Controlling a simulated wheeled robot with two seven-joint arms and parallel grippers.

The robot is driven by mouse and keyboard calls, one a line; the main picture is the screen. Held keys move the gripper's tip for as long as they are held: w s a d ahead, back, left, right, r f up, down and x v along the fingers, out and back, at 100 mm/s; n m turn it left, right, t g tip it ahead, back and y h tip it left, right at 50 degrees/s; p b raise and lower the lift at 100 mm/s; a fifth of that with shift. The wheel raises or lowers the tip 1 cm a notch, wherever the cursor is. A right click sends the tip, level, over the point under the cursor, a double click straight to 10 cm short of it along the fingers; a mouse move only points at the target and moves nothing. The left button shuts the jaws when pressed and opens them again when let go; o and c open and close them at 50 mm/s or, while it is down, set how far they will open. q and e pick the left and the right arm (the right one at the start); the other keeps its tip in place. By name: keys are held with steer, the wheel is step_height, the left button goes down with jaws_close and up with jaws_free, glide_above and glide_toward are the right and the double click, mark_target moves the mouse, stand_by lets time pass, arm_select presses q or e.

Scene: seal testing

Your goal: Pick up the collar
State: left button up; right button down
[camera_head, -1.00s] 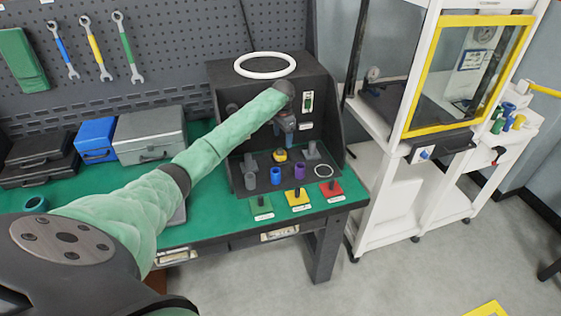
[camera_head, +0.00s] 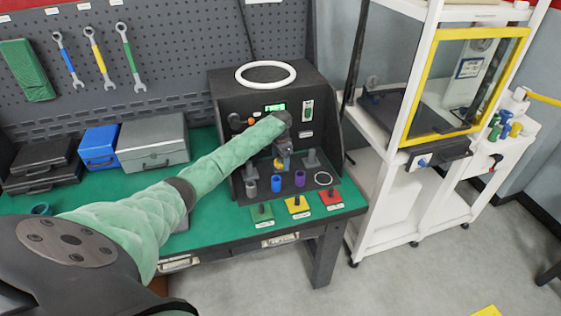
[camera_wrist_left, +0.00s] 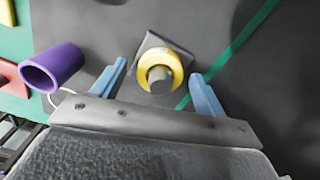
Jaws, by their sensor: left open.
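The collar appears to be the yellow ring (camera_wrist_left: 176,65), which sits around a short grey post on a square base in the left wrist view. In the head view the yellow ring (camera_head: 279,166) is partly hidden by my left gripper (camera_head: 284,158), which is just above it. In the left wrist view my left gripper (camera_wrist_left: 158,88) is open, with one blue finger on each side of the ring and clear space between. It holds nothing. My right gripper is not in view.
Grey (camera_head: 251,188), blue (camera_head: 277,183) and purple (camera_head: 299,178) cylinders stand near the ring; the purple one (camera_wrist_left: 52,67) is close to a finger in the wrist view. The dark test housing (camera_head: 325,110) rises behind. Green, yellow and red pads (camera_head: 331,197) lie in front.

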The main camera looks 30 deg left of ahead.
arm_select(q)
steer(key=shift+f, duration=0.3)
steer(key=shift+c, duration=0.2)
steer(key=c, duration=1.1)
steer(key=shift+c, duration=1.2)
steer(key=shift+r, duration=0.15)
